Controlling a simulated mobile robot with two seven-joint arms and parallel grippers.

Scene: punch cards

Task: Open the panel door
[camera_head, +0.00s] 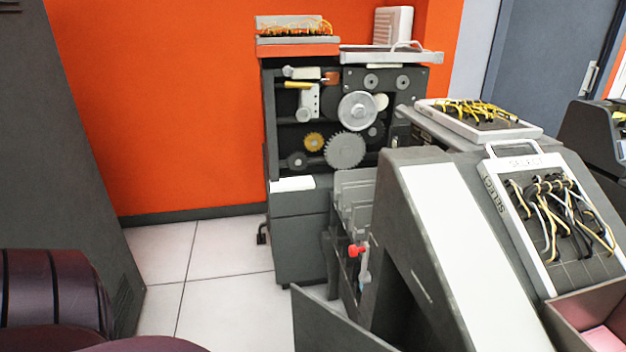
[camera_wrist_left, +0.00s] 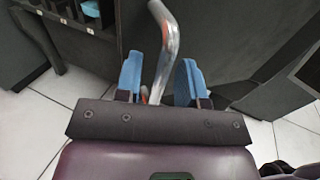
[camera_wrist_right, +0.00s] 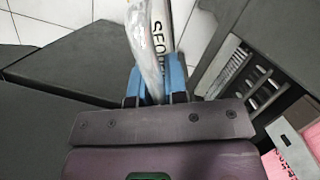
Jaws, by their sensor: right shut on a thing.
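A dark grey panel (camera_head: 330,325), which looks like the panel door, juts out from the lower front of the grey card machine (camera_head: 400,215). Neither gripper shows in the head view. In the left wrist view my left gripper (camera_wrist_left: 160,82) is open, its blue fingers on either side of a curved metal bar (camera_wrist_left: 166,35), with a gap to each finger. In the right wrist view my right gripper (camera_wrist_right: 156,85) is shut on a shiny grey bar (camera_wrist_right: 148,45), in front of a white strip lettered "SEQUE". The bar's far end and its attachment are hard to make out.
A red knob (camera_head: 356,250) sits on the machine's front, near several grey card slots. A gear cabinet (camera_head: 300,230) stands behind. A pink-lined tray (camera_head: 600,325) is at the right. Tiled floor (camera_head: 230,310) is clear left of the panel. A tall grey cabinet (camera_head: 60,150) borders the left.

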